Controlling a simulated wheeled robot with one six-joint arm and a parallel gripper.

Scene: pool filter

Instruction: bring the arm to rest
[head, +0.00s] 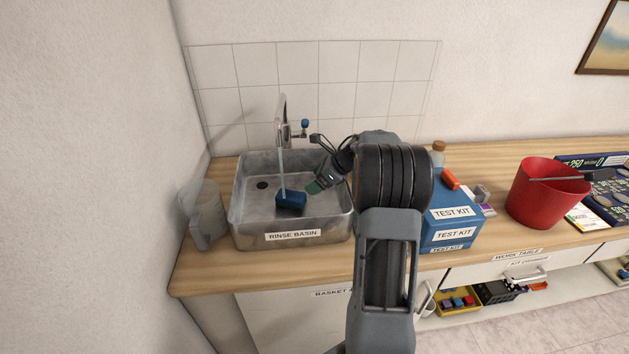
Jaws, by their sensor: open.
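My arm reaches up from the bottom of the head view and bends left over the right side of the rinse basin (335,222). My gripper (312,188) is open above the basin, just right of a blue block-like object (291,201). The blue object lies inside the basin under the stream of water from the tap (283,120). The gripper looks apart from it, though the exact gap is hard to tell. My arm hides part of the counter behind it.
A blue test kit box (450,218) stands close to the right of my arm. A red bucket (545,195) stands farther right on the wooden work table (500,245). An open shelf below holds a yellow tray (447,309).

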